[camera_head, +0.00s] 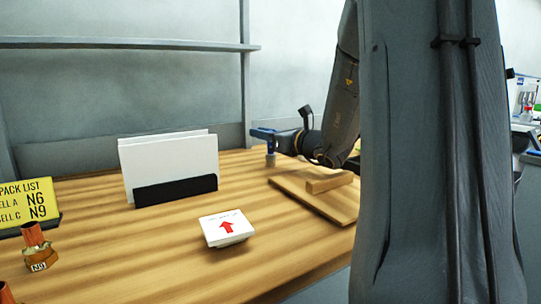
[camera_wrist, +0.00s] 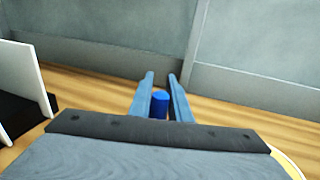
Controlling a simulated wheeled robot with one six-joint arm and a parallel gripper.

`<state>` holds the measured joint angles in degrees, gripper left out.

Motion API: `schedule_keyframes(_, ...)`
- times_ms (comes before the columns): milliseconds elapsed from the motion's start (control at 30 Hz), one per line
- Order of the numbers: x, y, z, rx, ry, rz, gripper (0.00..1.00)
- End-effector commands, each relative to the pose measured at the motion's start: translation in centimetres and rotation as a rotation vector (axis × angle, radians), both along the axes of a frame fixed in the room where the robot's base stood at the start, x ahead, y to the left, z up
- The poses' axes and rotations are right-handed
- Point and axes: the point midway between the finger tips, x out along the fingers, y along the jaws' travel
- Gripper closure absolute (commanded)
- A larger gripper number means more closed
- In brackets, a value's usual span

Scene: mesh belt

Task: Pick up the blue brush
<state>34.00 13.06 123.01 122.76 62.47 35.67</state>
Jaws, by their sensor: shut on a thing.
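The blue brush (camera_wrist: 159,103) shows in the wrist view as a short blue cylinder between the two fingers of my gripper (camera_wrist: 161,77). In the head view my gripper (camera_head: 263,133) is at the back of the wooden table, and the brush's greyish lower part (camera_head: 270,160) hangs below the fingers. The jaws are shut on the brush, which looks upright. I cannot tell whether its lower end touches the table.
White panels in a black holder (camera_head: 175,190) stand left of my gripper. A wooden board with a block (camera_head: 330,183) lies to the right. A white box with a red arrow (camera_head: 227,228), a yellow pack list sign (camera_head: 27,205) and a copper-topped bottle (camera_head: 38,250) are nearer.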

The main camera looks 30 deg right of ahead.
Motion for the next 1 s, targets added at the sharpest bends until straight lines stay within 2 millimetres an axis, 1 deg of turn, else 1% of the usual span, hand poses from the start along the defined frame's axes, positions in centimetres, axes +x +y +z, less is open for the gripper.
schedule_keyframes(167, 0.0, 0.0, 0.1, 0.000, 0.000, 0.000, 1.00)
schedule_keyframes(267, 0.0, 0.0, 0.8, 0.000, -0.002, 0.001, 1.00)
schedule_keyframes(367, 0.0, 0.0, 2.4, -0.002, -0.004, 0.000, 1.00)
schedule_keyframes(600, 0.0, 0.0, 7.1, -0.002, -0.004, 0.001, 1.00)
schedule_keyframes(700, 0.0, 0.0, 8.5, -0.001, -0.002, 0.000, 1.00)
schedule_keyframes(833, 0.0, 0.0, 9.7, -0.001, -0.001, 0.001, 1.00)
schedule_keyframes(1000, 0.0, 0.0, 10.1, -0.001, -0.001, 0.001, 1.00)
